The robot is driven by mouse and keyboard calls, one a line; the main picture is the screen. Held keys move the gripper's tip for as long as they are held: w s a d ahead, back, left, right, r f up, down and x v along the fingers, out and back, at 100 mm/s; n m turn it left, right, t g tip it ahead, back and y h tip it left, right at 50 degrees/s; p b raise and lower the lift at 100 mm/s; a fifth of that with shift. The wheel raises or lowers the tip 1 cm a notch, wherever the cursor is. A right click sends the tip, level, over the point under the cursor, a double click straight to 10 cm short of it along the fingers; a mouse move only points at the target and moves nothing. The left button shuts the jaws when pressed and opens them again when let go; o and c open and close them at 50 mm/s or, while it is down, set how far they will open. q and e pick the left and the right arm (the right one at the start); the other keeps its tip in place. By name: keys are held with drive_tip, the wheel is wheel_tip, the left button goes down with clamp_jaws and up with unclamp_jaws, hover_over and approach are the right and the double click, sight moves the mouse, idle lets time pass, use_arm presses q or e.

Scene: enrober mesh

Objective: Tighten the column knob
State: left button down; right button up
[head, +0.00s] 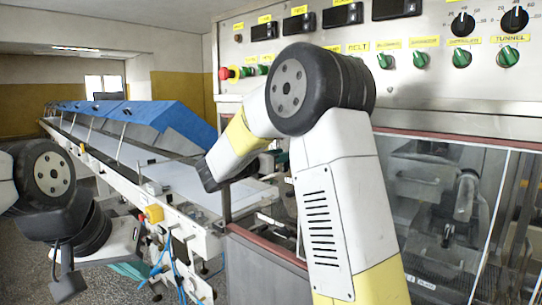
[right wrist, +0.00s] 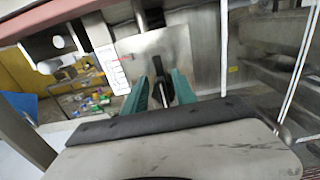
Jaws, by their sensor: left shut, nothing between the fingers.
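The column knob, a dark black piece (right wrist: 161,72), shows in the right wrist view in front of a bright metal plate. My right gripper (right wrist: 160,88) has its two teal fingers apart, one on each side of the dark piece. A narrow gap seems to show beside the knob; contact is not clear. In the head view my right arm hides the knob and most of the right gripper. My left gripper (head: 131,268) is low at the left of the head view, with teal fingertips, shut and empty, away from the knob.
A control panel (head: 400,85) with green switches spans the upper right. Below it is a glazed machine cabinet (head: 430,175). A long conveyor (head: 150,165) with blue covers (head: 165,122) runs back to the left. A metal plate (right wrist: 130,50) stands close behind the right fingers.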

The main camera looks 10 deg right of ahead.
clamp_jaws()
drive_tip(key=shift+s+f, duration=0.1)
drive_tip(key=shift+f, duration=0.05)
drive_tip(key=shift+s+d+f+m, duration=0.3)
drive_tip(key=shift+f+m, duration=0.2)
drive_tip(key=shift+m, duration=2.45)
drive_tip(key=shift+s+d+f+m, duration=0.25)
drive_tip(key=shift+s+f+m, duration=0.2)
drive_tip(key=shift+m, duration=2.55)
drive_tip(key=shift+s+d+f+m, duration=0.3)
drive_tip(key=shift+f+m, duration=0.2)
drive_tip(key=shift+m, duration=2.45)
drive_tip(key=shift+a, duration=0.1)
